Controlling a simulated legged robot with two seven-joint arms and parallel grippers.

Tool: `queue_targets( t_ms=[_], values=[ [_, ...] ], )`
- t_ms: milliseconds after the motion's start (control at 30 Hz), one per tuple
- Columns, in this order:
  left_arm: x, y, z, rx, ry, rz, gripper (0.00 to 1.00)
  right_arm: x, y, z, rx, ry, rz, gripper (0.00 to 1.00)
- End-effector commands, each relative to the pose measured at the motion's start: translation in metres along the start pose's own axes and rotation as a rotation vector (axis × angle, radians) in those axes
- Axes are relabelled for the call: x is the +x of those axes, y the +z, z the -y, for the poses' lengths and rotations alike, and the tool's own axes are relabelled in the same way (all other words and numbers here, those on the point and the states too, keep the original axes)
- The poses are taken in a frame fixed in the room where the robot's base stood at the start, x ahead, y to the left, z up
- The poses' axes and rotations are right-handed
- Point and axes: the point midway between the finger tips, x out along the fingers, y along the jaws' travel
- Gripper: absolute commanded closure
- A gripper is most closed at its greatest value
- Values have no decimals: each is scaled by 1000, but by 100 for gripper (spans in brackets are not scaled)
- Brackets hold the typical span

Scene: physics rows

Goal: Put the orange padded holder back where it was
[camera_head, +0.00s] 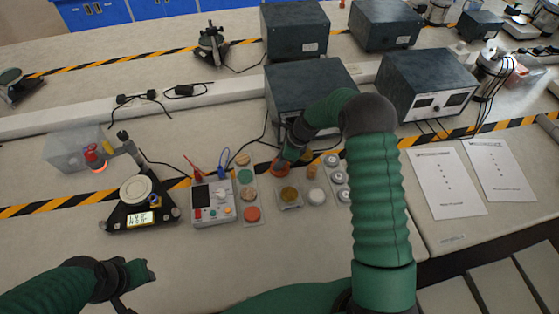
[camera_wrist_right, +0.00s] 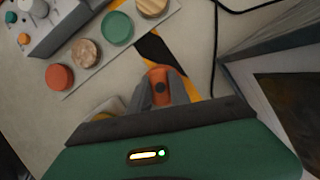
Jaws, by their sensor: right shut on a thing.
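The orange padded holder (camera_wrist_right: 159,76) is between the two grey fingers of my right gripper (camera_wrist_right: 160,92), seen from above in the right wrist view. It has a dark round spot on it. In the head view an orange part of it (camera_head: 280,168) shows at the tip of my right arm, beside the row of sample discs, partly hidden by the gripper (camera_head: 284,162). Whether it touches the table is unclear. My left gripper (camera_head: 140,272) is low at the left over bare table, and its finger opening is not clear.
A strip with wooden, green and orange discs (camera_head: 252,214) lies left of my right gripper, next to a grey meter box (camera_head: 213,203). A gold disc (camera_head: 289,195) and several metal pieces (camera_head: 340,178) are close by. A dark instrument box (camera_head: 305,88) stands behind. The front table is clear.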

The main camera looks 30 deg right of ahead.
Motion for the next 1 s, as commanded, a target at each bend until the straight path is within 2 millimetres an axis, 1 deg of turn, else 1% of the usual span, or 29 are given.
queue_targets(
  t_ms=[133, 167, 300, 333, 767, 867, 967, 1000],
  values=[
    [1, 0, 0, 0, 0, 0, 64, 2, -3, 1, 2, 0, 0, 100],
    [1, 0, 0, 0, 0, 0, 64, 2, -3, 1, 2, 0, 0, 76],
    [1, 0, 0, 1, 0, 0, 64, 2, -2, 1, 2, 0, -1, 57],
    [1, 0, 0, 1, 0, 0, 64, 2, -2, 1, 2, 0, -1, 55],
    [0, 0, 0, 0, 0, 0, 64, 1, -2, 1, 1, 0, -1, 55],
    [0, 0, 0, 0, 0, 0, 64, -7, -1, 1, 2, -2, -1, 55],
    [0, 0, 0, 0, 0, 0, 64, -28, -1, 2, 2, -5, 0, 55],
    [1, 0, 0, 0, 0, 0, 64, -38, -1, 2, 2, -6, 0, 55]
  ],
)
